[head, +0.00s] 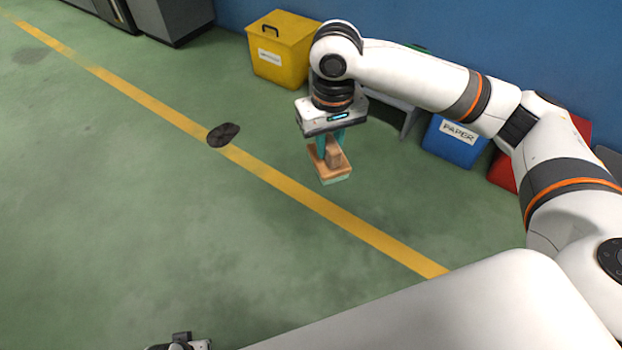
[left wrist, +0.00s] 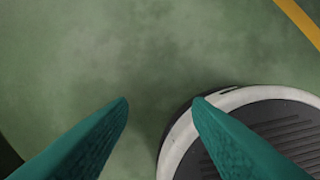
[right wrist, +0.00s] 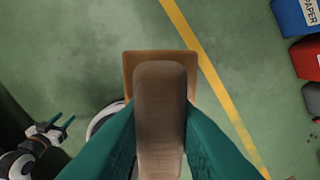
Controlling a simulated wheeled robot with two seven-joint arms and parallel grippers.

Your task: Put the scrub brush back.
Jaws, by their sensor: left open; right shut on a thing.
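The scrub brush (head: 331,172) is a tan wooden block with an upright handle and a pale greenish underside. My right gripper (head: 331,146) is shut on its handle and holds it in the air above the green floor. In the right wrist view, the brush (right wrist: 160,62) fills the middle, its handle between the teal fingers. My left gripper (left wrist: 162,99) is open and empty over the floor. It also shows small at the left of the right wrist view (right wrist: 63,124). A holder or resting place for the brush cannot be made out.
A yellow bin (head: 283,52), a blue bin labelled PAPER (head: 452,145) and a red bin (head: 504,172) stand along the blue wall. A dark stain (head: 223,134) lies beside the yellow floor line (head: 300,190). Grey cabinets (head: 175,18) stand at the back left. Much of the floor is clear.

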